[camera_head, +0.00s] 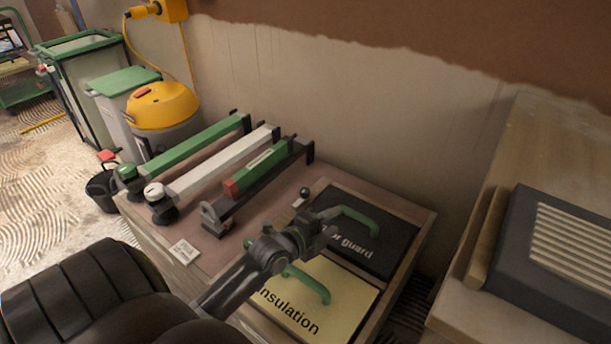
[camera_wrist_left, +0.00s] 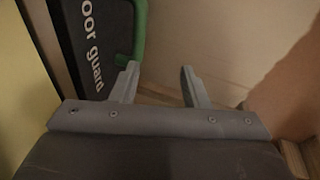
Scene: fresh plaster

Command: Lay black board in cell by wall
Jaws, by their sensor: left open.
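The black board (camera_head: 385,262), lettered "…oor guard" with a green handle (camera_head: 358,220), lies in the wall-side cell of the wooden bench-top frame and looks flat. It also shows at the left of the left wrist view (camera_wrist_left: 95,45). The yellow insulation board (camera_head: 345,285), also green-handled, lies in the nearer cell. My left gripper (camera_head: 328,219) is open above the black board and hides part of it. In the left wrist view its fingers (camera_wrist_left: 160,83) are apart and empty, with the handle just outside them. My right gripper is not in view.
Green, white and dark long tools (camera_head: 222,180) lie on the bench to the left. The plaster wall (camera_head: 410,130) rises close behind. A dark box with a slatted top (camera_head: 560,260) stands on a wooden surface at right. A yellow-topped vacuum (camera_head: 163,108) stands beyond the bench.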

